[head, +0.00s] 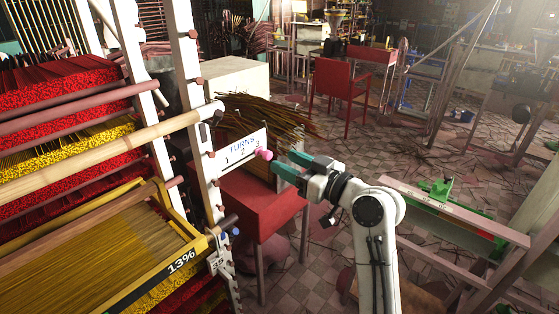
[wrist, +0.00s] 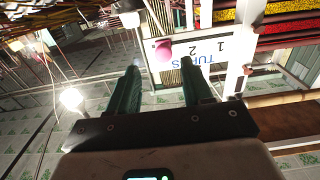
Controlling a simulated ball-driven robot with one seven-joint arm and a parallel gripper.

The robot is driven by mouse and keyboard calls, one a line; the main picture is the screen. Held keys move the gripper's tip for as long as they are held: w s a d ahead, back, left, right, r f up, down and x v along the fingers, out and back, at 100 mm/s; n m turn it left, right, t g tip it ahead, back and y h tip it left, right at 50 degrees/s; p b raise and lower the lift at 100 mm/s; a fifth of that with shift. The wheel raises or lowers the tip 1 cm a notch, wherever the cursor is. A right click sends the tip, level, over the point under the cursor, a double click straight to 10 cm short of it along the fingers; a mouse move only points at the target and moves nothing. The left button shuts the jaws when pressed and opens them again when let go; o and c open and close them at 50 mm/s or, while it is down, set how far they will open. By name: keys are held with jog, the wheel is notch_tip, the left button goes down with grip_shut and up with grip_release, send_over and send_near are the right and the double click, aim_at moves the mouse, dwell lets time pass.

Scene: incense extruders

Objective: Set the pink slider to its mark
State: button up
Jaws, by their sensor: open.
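The pink slider (head: 264,154) is a small round knob at the right end of a white panel (head: 237,148) lettered TURNS with 1, 2 and 3. In the head view it sits just below and right of the 3. In the wrist view the pink slider (wrist: 163,48) shows beyond the fingertips, with the panel (wrist: 207,58) upside down to its right. My gripper (head: 284,164) has two teal fingers pointing at the slider, apart from each other. In the wrist view my gripper (wrist: 160,66) has nothing between its fingers. I cannot make out a separate target mark.
A red table (head: 255,200) stands below the panel, with bundles of incense sticks (head: 262,115) behind it. A rack with red and yellow trays (head: 110,250) fills the left. A green device on a wooden bench (head: 440,195) stands at right.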

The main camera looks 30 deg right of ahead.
jog(key=v, duration=0.6)
jog(key=shift+s+b, duration=0.4)
jog(key=shift+b, duration=0.05)
jog(key=shift+d, duration=0.1)
jog(key=s+a+f+g+h, duration=0.1)
jog(key=s+f+g, duration=0.2)
jog(key=f, duration=0.3)
jog(key=s+a+f+m+g, duration=0.1)
jog(key=s+f+g, duration=0.15)
jog(key=f, duration=0.45)
jog(key=s+a+f+g+h, duration=0.1)
jog(key=s+f+g, duration=0.15)
jog(key=f, duration=0.35)
jog(key=s+a+f+m+g+h, duration=0.1)
jog(key=s+f+g, duration=0.3)
jog(key=s, duration=0.7)
jog(key=s+f+m+g+h, duration=0.2)
jog(key=s+f+g, duration=0.2)
jog(key=s+f, duration=0.5)
jog(key=shift+s+a+h, duration=0.4)
jog(key=shift+s, duration=0.55)
